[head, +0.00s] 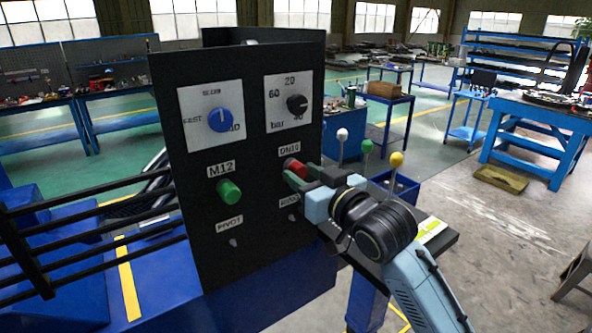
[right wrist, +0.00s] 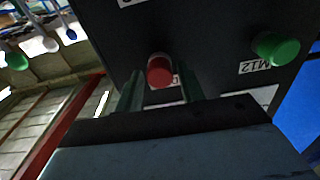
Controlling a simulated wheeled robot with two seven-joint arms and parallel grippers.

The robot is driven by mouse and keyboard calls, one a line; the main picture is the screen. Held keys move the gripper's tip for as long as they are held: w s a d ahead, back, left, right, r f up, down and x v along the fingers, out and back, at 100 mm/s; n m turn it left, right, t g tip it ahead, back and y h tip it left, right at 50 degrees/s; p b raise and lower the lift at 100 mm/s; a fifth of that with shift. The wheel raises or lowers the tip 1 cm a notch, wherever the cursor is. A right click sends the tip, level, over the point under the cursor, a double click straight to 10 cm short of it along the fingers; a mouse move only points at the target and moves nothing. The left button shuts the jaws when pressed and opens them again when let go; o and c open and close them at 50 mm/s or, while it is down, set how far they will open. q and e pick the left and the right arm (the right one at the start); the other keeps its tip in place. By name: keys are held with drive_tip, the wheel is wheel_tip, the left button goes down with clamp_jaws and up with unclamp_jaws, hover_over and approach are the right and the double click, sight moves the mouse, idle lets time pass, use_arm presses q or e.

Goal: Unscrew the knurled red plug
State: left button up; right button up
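The knurled red plug (head: 294,167) sits in the dark panel (head: 262,222) under a label that seems to read DN10. It also shows in the right wrist view (right wrist: 160,71). My right gripper (head: 299,173) is in front of it, with its two green fingers apart. In the right wrist view my right gripper (right wrist: 162,88) has one finger on each side of the plug, with gaps visible on both sides. Whether the fingertips overlap the plug in depth is hard to tell. My left gripper is out of view.
A green plug (head: 229,191) marked M12 is left of the red one. A blue knob (head: 220,120) and a black knob (head: 297,104) are above. Levers with white, green and yellow balls (head: 397,159) stand close by my right arm. Black rails (head: 90,215) are at the left.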

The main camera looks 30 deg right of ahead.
clamp_jaws()
drive_tip(key=shift+s, duration=0.1)
idle(0.3)
drive_tip(key=n, duration=0.5)
drive_tip(key=shift+n, duration=1)
drive_tip(key=n, duration=0.3)
